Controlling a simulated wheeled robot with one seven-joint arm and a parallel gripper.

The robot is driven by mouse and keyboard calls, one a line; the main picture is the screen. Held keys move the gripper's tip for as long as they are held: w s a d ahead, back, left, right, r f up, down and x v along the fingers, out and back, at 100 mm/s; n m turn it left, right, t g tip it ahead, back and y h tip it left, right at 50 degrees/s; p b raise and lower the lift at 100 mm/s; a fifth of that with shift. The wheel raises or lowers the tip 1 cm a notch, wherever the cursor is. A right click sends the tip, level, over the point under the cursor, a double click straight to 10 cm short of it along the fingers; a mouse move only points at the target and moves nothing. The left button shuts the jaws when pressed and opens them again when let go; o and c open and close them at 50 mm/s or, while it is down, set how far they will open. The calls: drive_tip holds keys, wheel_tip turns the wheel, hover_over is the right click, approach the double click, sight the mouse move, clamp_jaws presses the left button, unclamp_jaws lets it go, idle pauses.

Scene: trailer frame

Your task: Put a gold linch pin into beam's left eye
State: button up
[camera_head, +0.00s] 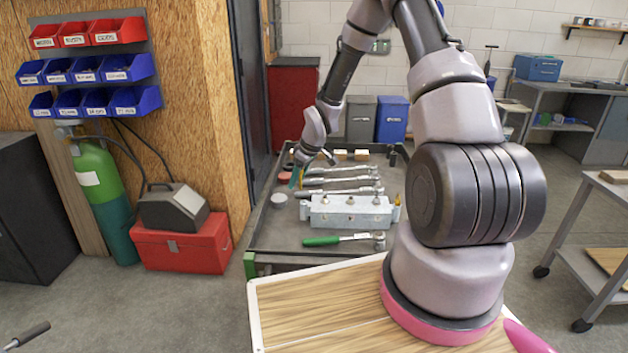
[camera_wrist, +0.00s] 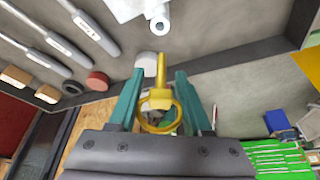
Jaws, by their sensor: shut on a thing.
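My gripper (camera_wrist: 160,98) has teal fingers and is shut on a gold linch pin (camera_wrist: 161,75). The pin's ring lies between the fingers and its shaft points away from the gripper. In the head view my gripper (camera_head: 296,177) is above the left part of the cart, behind and left of the grey beam (camera_head: 350,212). The beam's left eye (camera_head: 305,209) sticks out at its left end. The beam's end (camera_wrist: 123,8) and an eye (camera_wrist: 157,26) show at the top of the wrist view, apart from the pin. A small gold-orange thing (camera_head: 397,199) stands at the beam's right end.
The beam lies on a dark cart tray (camera_head: 275,232). Several wrenches (camera_head: 340,181) lie behind it and a green-handled ratchet (camera_head: 335,239) in front.

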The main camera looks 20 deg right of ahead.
sight(302, 203)
drive_tip(key=shift+s+d, duration=0.15)
drive_tip(key=shift+d, duration=0.25)
drive_tip(key=shift+f, duration=2.1)
drive_tip(key=shift+f, duration=2.9)
drive_tip(key=o, duration=1.3)
drive_tip(key=shift+d, duration=0.1)
drive_tip(key=shift+c, duration=0.2)
